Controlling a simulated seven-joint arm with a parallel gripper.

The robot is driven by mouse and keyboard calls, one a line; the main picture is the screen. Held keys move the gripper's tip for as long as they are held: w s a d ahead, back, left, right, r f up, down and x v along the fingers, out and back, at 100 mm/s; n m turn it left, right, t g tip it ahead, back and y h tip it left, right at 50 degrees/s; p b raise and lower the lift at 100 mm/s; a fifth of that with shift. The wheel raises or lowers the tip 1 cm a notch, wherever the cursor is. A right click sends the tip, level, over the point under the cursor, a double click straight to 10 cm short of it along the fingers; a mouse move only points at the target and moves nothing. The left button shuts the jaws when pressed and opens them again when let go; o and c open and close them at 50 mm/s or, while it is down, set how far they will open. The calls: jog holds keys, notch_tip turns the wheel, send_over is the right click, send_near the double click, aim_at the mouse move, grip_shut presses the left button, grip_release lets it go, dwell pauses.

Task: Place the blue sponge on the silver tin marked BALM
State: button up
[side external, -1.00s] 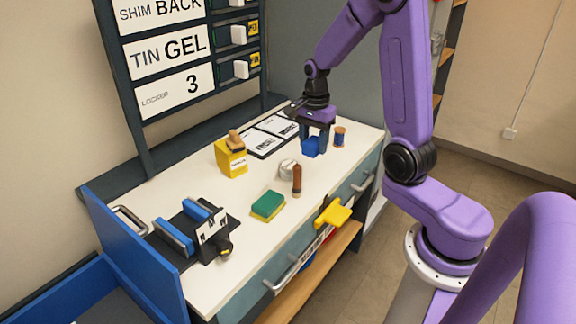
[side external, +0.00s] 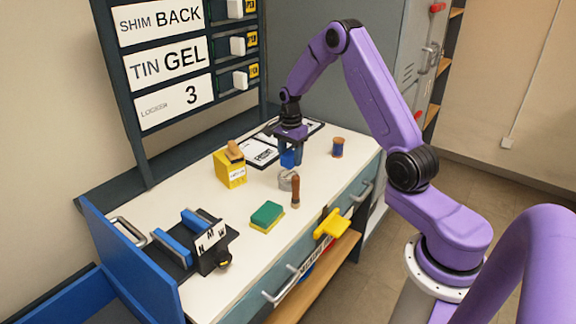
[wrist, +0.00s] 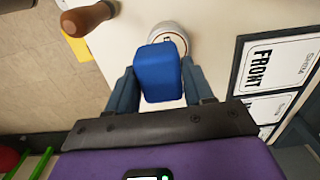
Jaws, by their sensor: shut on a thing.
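My gripper (side external: 290,153) is shut on the blue sponge (side external: 288,159), a small blue block, and holds it above the bench. The sponge (wrist: 158,72) sits between both fingers in the wrist view. The silver tin (side external: 286,182) stands on the bench just below and in front of the sponge in the side view. In the wrist view the tin (wrist: 168,32) is just beyond the sponge, partly hidden by it. The mark on the tin is too small or covered to read.
A brown-handled tool (side external: 295,192) stands close beside the tin. A yellow box (side external: 229,172), a green-and-yellow sponge (side external: 266,217), a spool (side external: 338,147) and placards (side external: 262,153) are around it. A black fixture with blue jaws (side external: 205,243) is at the front left. The board (side external: 170,65) reads TIN GEL.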

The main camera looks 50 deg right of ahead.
aim_at(288, 165)
jog(key=shift+w+d+f, duration=0.2)
jog(key=shift+w+f, duration=0.35)
jog(key=shift+f, duration=1.75)
jog(key=shift+f, duration=0.1)
jog(key=o, duration=1)
